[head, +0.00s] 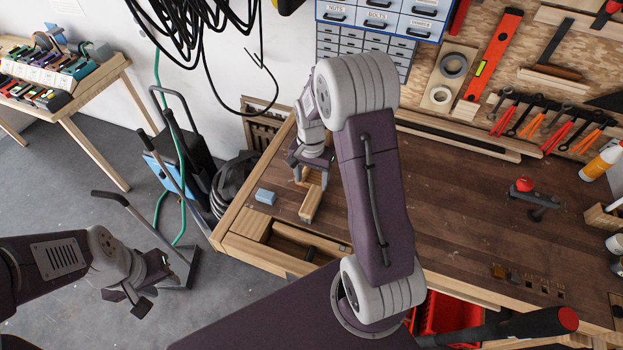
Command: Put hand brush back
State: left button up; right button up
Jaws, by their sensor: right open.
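A light wooden, bar-shaped piece (311,204), which may be the hand brush, lies on the left end of the workbench; I see no bristles for certain. My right gripper (309,180) points down just behind it, fingers apart, near the bench top. A bit of wood shows between its fingers, and I cannot tell whether it is the same piece or whether they touch. My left gripper (128,300) hangs over the floor left of the bench, fingers apart and empty.
A blue block (265,196) lies left of the wooden piece. The workbench (450,215) is mostly clear in the middle. A red-knobbed clamp (532,193) stands at the right. Tools hang on the back board. A floor squeegee or broom (180,270) stands near my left gripper.

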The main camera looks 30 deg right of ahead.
jog(key=s+a+n+b, duration=0.1)
jog(key=s+a+n, duration=0.2)
jog(key=s+n, duration=0.2)
jog(key=s+a+r+n+t+b, duration=0.1)
jog(key=s+a+n+b, duration=0.1)
jog(key=s+a+n, duration=0.2)
jog(key=s, duration=0.3)
jog(key=shift+s+a+r+n, duration=0.25)
jog(key=shift+s+n, duration=0.1)
jog(key=shift+n, duration=0.05)
dwell(0.4)
